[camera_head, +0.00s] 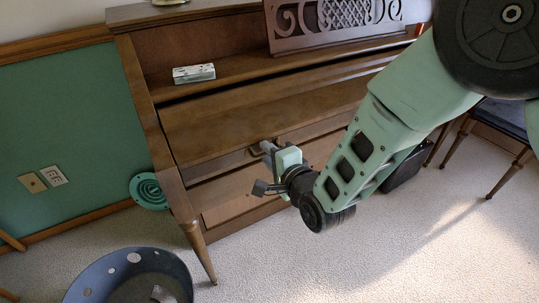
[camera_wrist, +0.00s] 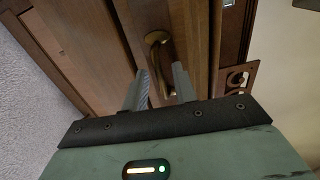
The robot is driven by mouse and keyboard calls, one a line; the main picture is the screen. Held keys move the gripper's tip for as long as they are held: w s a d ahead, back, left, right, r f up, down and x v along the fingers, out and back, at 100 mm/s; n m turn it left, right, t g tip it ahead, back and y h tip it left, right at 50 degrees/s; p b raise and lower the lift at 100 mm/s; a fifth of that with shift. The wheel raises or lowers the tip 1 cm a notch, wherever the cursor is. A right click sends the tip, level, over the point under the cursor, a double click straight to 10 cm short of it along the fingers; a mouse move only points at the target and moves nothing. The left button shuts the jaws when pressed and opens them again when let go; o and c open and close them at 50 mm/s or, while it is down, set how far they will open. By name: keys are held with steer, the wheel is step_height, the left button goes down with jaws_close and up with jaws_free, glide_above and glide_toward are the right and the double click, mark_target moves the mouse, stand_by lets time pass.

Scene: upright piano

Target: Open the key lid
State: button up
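The upright piano's key lid (camera_head: 225,120) is a brown wooden panel that lies closed over the keys, which do not show. In the wrist view a brass loop handle (camera_wrist: 156,40) sits on the wood. My gripper (camera_head: 267,147) is at the lid's front edge in the head view, near its middle. In the wrist view my gripper (camera_wrist: 161,78) is open, its two fingers apart with the lower part of the handle between their tips. Whether either finger touches it I cannot tell.
A small patterned box (camera_head: 194,73) lies on the piano ledge below the music stand (camera_head: 335,22). A blue-grey bin (camera_head: 130,278) stands on the carpet at the lower left. A bench or chair (camera_head: 503,122) is at the right.

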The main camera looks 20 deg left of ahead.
jaws_close()
